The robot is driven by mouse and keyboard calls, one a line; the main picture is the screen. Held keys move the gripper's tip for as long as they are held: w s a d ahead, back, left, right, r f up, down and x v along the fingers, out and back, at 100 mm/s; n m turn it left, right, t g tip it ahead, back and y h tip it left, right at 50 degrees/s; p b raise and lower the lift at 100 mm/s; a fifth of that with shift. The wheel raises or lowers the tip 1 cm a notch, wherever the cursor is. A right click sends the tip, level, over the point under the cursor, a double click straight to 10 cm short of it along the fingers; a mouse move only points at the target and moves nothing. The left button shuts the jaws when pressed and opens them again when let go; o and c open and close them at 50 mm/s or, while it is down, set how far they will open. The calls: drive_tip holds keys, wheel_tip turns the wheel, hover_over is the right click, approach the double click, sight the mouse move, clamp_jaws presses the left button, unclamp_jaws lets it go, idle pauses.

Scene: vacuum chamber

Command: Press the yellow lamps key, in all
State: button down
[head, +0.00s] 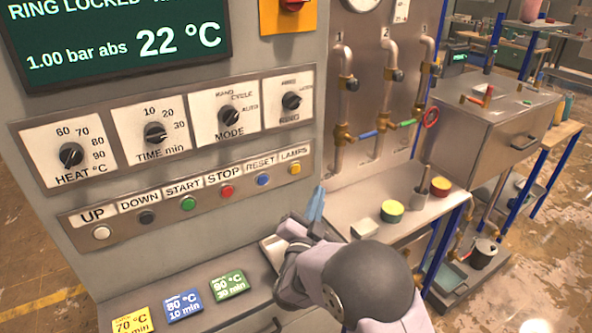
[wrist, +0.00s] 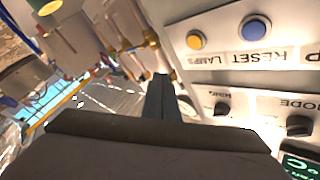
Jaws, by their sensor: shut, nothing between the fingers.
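The yellow lamps key (head: 295,169) is a small round button at the right end of the key row, under the LAMPS label. It also shows in the wrist view (wrist: 195,41), upside down, beside the blue reset key (wrist: 256,28). My gripper (head: 317,190) is just below and to the right of the lamps key in the head view, with its fingers closed and empty. In the wrist view the fingertips (wrist: 161,80) point toward the panel edge, apart from the key. I cannot tell how far they are from the panel face.
The key row also holds the red stop key (head: 227,191) and several others. Knobs such as the ring knob (head: 291,100) stand out above it. Pipes with valves (head: 345,80) rise on the right. Coloured cards (head: 183,306) lie on the ledge below.

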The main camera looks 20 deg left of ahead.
drive_tip(key=w+a, duration=0.5)
drive_tip(key=shift+w+a+b, duration=0.35)
drive_tip(key=shift+a+b, duration=0.05)
drive_tip(key=shift+w+a+b, duration=0.6)
drive_tip(key=shift+b, duration=0.1)
idle(3.0)
drive_tip(key=shift+d, duration=0.1)
idle(0.3)
drive_tip(key=shift+s+d, duration=0.5)
drive_tip(key=shift+s, duration=0.05)
drive_tip(key=shift+s+d+b, duration=0.75)
drive_tip(key=shift+s+d, duration=1.05)
